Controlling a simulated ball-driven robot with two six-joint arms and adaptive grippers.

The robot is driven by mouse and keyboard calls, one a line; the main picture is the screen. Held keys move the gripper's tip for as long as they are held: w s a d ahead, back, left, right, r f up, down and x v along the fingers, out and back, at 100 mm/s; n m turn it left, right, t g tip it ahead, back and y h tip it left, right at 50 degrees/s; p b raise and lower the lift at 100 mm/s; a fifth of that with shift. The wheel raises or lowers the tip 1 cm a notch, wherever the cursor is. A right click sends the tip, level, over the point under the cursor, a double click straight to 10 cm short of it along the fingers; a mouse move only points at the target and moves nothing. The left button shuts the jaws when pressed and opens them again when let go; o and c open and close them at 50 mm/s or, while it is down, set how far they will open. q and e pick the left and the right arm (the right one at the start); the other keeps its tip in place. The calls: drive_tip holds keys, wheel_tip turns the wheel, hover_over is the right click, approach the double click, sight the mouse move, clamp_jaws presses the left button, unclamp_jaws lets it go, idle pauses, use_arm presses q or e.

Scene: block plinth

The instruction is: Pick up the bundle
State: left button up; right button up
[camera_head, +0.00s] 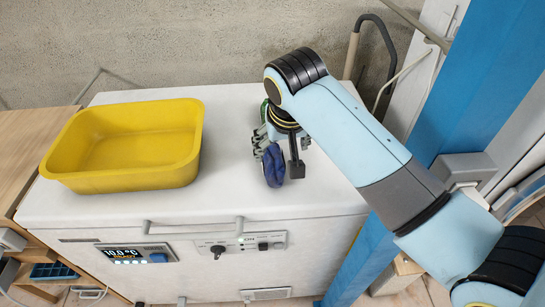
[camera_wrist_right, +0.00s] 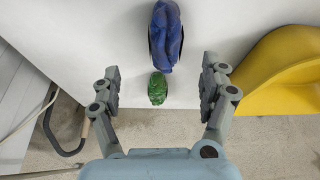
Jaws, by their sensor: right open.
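A dark blue, soft-looking bundle (camera_head: 273,166) lies on the white chest top, partly hidden by my right gripper. In the right wrist view the blue bundle (camera_wrist_right: 165,36) lies just beyond the fingertips, roughly centred between them. A smaller green bundle (camera_wrist_right: 157,88) sits between the two fingers, apart from both; only a sliver of this green one (camera_head: 263,109) shows in the head view. My right gripper (camera_head: 275,150) is open above the chest and empty; its spread fingers also show in the wrist view (camera_wrist_right: 163,80). My left gripper is not in view.
An empty yellow tub (camera_head: 187,170) stands on the left of the white chest (camera_head: 225,204); it shows at the right in the wrist view (camera_wrist_right: 285,75). A concrete wall (camera_head: 200,40) rises behind. A blue post (camera_head: 465,100) and dark hose (camera_head: 385,50) are at the right.

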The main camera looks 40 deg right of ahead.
sight(273, 155)
drive_tip(key=shift+m, duration=0.3)
drive_tip(key=w+f, duration=0.2)
drive_tip(key=f, duration=0.1)
drive_tip(key=w+d+f, duration=0.1)
drive_tip(key=f, duration=0.1)
drive_tip(key=shift+w, duration=0.35)
drive_tip(key=x, duration=0.5)
drive_tip(key=shift+w+f, duration=0.1)
drive_tip(key=c, duration=1.3)
